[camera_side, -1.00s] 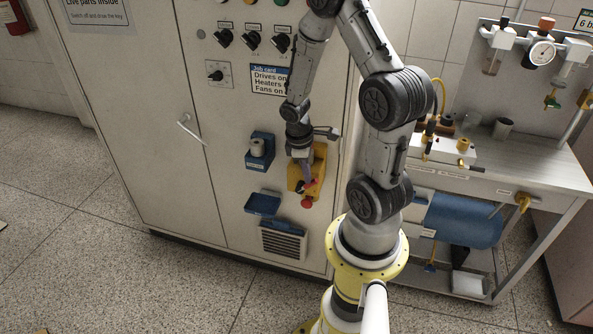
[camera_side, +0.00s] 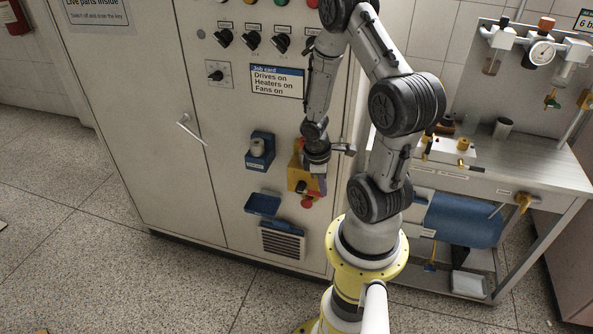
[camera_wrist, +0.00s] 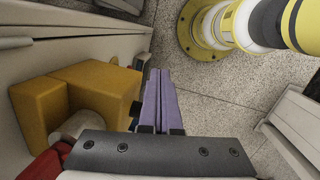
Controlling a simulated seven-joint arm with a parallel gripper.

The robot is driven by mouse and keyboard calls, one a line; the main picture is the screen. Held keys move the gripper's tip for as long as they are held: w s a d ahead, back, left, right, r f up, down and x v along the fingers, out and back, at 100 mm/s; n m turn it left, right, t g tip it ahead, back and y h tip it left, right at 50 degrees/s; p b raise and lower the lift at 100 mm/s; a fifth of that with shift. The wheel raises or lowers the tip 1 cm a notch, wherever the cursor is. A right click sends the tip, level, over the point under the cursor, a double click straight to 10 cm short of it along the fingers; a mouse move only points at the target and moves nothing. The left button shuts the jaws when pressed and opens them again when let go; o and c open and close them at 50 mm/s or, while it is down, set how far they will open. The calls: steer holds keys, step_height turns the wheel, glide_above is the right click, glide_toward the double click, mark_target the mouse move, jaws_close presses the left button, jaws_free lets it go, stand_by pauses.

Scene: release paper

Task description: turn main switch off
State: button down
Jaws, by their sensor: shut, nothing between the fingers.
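The main switch is a yellow box (camera_side: 296,172) on the cabinet front, with a dark part on its face and a red part (camera_side: 306,204) at its lower end. In the wrist view the yellow box (camera_wrist: 90,90) is at the left, with a grey rounded part (camera_wrist: 82,124) and a red part (camera_wrist: 45,164) below it. My gripper (camera_wrist: 159,76) is shut and empty, its purple fingers beside the box and apart from it. In the side view my gripper (camera_side: 321,186) is at the box's right edge. The handle's exact angle is hard to tell.
Left of the switch are a blue holder (camera_side: 260,150) with a grey cylinder, a blue tray (camera_side: 263,203) and a vent (camera_side: 282,242). Above are a job card (camera_side: 277,81) and several black knobs. A workbench (camera_side: 540,170) stands at right.

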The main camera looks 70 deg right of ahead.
steer(key=shift+s+a+f, duration=0.1)
steer(key=shift+s+f, duration=0.15)
steer(key=shift+f, duration=0.05)
stand_by(0.4)
steer(key=s+a+r, duration=0.2)
steer(key=s+r, duration=0.5)
steer(key=r, duration=0.4)
